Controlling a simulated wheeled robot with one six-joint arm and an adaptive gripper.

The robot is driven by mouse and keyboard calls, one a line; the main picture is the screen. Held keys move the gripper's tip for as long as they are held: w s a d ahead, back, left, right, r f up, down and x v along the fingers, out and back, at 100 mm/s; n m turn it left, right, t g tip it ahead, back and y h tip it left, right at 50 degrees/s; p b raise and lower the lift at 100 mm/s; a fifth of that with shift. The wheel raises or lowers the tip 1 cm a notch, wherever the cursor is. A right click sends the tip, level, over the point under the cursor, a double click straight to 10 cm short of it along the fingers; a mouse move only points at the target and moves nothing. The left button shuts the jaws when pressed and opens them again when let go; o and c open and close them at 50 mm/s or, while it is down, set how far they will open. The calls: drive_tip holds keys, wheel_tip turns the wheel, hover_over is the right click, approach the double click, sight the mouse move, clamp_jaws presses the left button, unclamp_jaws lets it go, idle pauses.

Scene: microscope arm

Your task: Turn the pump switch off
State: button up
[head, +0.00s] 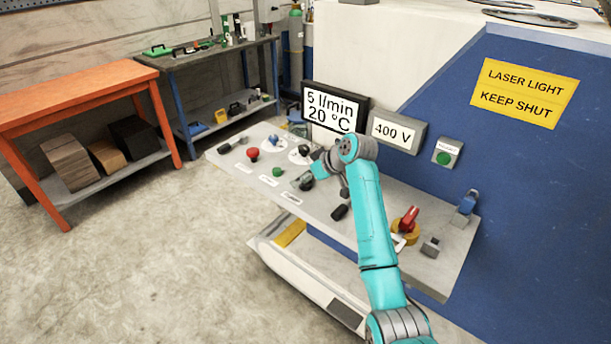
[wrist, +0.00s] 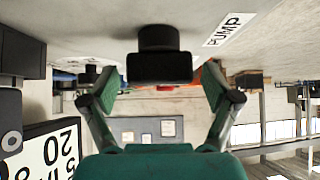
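The pump switch is a black knob (wrist: 160,67) in the upper middle of the wrist view, on the grey panel, which shows along the top there. A white label reading PUMP (wrist: 229,29) is beside it. My gripper (wrist: 161,95) is open, with one finger to each side of the knob and visible gaps. I cannot tell whether the fingertips reach the knob's depth. In the head view, my gripper (head: 314,172) is low over the control panel (head: 330,222), next to a dark knob (head: 306,183) that it partly hides.
Close by are a red button (head: 253,153), a green button (head: 278,171), a black switch (head: 340,212) and a red-and-yellow rotary switch (head: 407,222). Displays reading 5 l/min 20 °C (head: 333,107) and 400 V (head: 394,132) stand behind. An orange table (head: 75,90) is at left; the floor between is clear.

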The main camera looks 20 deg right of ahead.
drive_tip(key=v, duration=1.2)
idle(0.4)
